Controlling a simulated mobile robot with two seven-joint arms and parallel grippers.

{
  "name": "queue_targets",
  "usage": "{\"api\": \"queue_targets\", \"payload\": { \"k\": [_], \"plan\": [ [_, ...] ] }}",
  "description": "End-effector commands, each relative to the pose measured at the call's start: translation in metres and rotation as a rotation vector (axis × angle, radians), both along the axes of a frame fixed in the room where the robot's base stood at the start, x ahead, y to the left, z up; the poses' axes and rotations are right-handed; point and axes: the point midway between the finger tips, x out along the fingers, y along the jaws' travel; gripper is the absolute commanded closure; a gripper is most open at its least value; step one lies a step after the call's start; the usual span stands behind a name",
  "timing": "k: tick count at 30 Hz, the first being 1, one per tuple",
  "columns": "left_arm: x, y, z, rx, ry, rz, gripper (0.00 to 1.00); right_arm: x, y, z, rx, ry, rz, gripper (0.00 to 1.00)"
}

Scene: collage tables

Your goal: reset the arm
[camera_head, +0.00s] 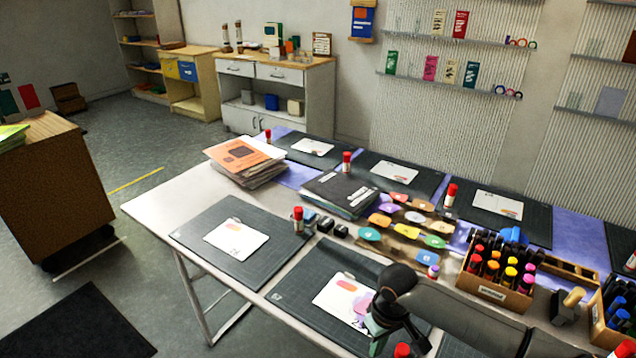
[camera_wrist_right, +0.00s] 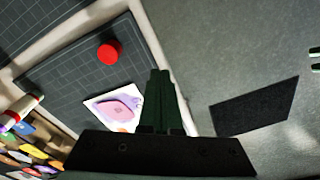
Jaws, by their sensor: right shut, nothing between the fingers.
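My right gripper (camera_head: 372,326) is over the near edge of the collage table (camera_head: 160,205), above a dark cutting mat (camera_head: 300,285). A white card (camera_head: 332,292) with red and purple shapes lies on that mat, partly hidden by the gripper. In the right wrist view my right gripper (camera_wrist_right: 160,80) has its fingers together with nothing between them. Beside them in that view is a white card with a purple shape (camera_wrist_right: 112,108), and a red-capped glue stick (camera_wrist_right: 109,51) stands on a mat. My left gripper is not in view.
Colored paper shapes in a tray (camera_head: 405,240), a dark stack (camera_head: 348,193) and an orange-topped paper stack (camera_head: 245,155) occupy the middle and left. A glue stick (camera_head: 298,220) stands near the left mat.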

Motion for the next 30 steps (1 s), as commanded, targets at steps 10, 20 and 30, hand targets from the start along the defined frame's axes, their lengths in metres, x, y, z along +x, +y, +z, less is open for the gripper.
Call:
{"api": "queue_targets", "payload": {
  "k": [10, 20, 30],
  "plan": [
    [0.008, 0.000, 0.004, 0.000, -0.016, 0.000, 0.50, -0.049, 0.079, -0.051, 0.302, -0.123, 0.031, 1.00],
    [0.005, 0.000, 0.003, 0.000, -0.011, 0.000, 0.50, -0.090, 0.093, -0.072, 0.516, -0.371, -0.112, 1.00],
    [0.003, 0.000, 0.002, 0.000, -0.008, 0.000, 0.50, -0.146, 0.008, -0.087, 0.411, -0.642, -0.275, 1.00]
  ]
}}
